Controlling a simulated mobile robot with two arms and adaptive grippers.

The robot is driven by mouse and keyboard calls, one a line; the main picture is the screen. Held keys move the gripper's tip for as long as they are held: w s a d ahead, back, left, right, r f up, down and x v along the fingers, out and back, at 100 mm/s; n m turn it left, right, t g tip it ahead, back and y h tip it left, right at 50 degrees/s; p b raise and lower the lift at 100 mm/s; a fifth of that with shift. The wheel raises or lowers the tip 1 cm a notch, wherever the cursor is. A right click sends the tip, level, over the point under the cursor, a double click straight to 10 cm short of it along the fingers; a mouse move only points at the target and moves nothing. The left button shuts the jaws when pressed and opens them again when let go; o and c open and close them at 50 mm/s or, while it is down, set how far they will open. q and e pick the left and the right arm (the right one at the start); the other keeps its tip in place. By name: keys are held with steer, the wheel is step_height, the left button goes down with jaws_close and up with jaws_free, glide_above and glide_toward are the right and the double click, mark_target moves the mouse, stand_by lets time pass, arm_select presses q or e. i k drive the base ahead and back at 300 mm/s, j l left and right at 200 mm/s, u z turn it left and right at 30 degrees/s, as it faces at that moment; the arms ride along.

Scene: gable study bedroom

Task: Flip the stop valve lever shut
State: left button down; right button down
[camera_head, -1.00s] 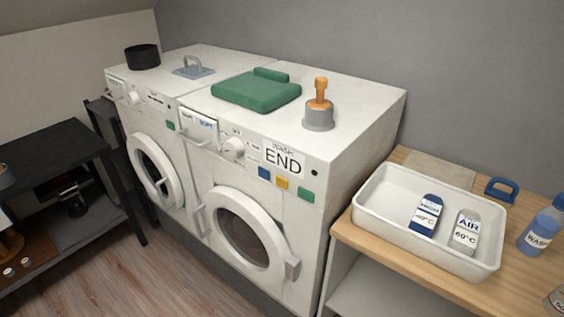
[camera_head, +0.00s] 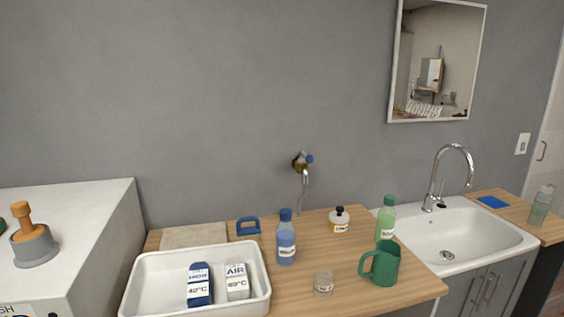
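The stop valve (camera_head: 301,162) is on the grey wall above the wooden counter, near the middle of the head view. It has a brass-coloured body, a small blue lever (camera_head: 309,159) at its right side, and a grey hose or spout (camera_head: 305,185) hanging below. The lever is too small to tell its exact setting. Neither of my grippers shows in the head view.
The wooden counter (camera_head: 330,230) below the valve holds a white tray (camera_head: 140,287), blue bottle (camera_head: 286,240), small jar (camera_head: 323,283), green mug (camera_head: 381,265), green bottle (camera_head: 386,220) and black-capped bottle (camera_head: 339,220). A sink (camera_head: 470,235) is right; a white washer (camera_head: 90,225) is left.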

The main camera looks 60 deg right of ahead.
mark_target(309, 159)
steer(key=z, duration=2)
steer(key=k+l+u, duration=0.1)
steer(key=l+u, duration=0.35)
steer(key=k+l+u, duration=0.1)
steer(key=l+u, duration=0.2)
steer(key=u, duration=0.15)
